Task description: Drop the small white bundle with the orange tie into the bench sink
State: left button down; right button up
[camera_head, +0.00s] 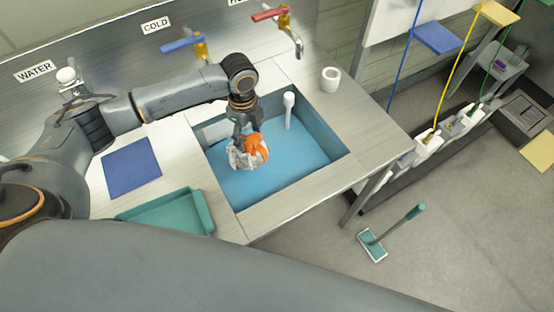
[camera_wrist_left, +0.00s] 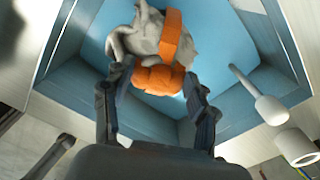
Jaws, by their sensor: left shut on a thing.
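The small white bundle (camera_head: 240,158) with its orange tie (camera_head: 256,148) shows over the blue floor of the bench sink (camera_head: 285,165). My left gripper (camera_head: 246,135) points down at it from above and is shut on it. In the left wrist view the gripper's fingertips (camera_wrist_left: 155,88) close on the orange tie (camera_wrist_left: 158,78), and the white cloth (camera_wrist_left: 135,40) spreads beyond it. The bundle is within the sink opening in the picture; I cannot tell whether it touches the floor. My right gripper is not in view.
A white upright piece (camera_head: 289,105) stands in the sink near its back wall. A white cup (camera_head: 330,79) is on the bench behind right. A blue mat (camera_head: 131,166) and a green tray (camera_head: 172,214) lie left. Red (camera_head: 268,14) and blue (camera_head: 182,44) tap handles are behind.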

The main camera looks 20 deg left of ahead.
pick_arm(q)
jog(key=shift+r, duration=0.1)
jog(key=shift+c, duration=1.7)
grip_release()
notch_tip(320, 180, up, 12)
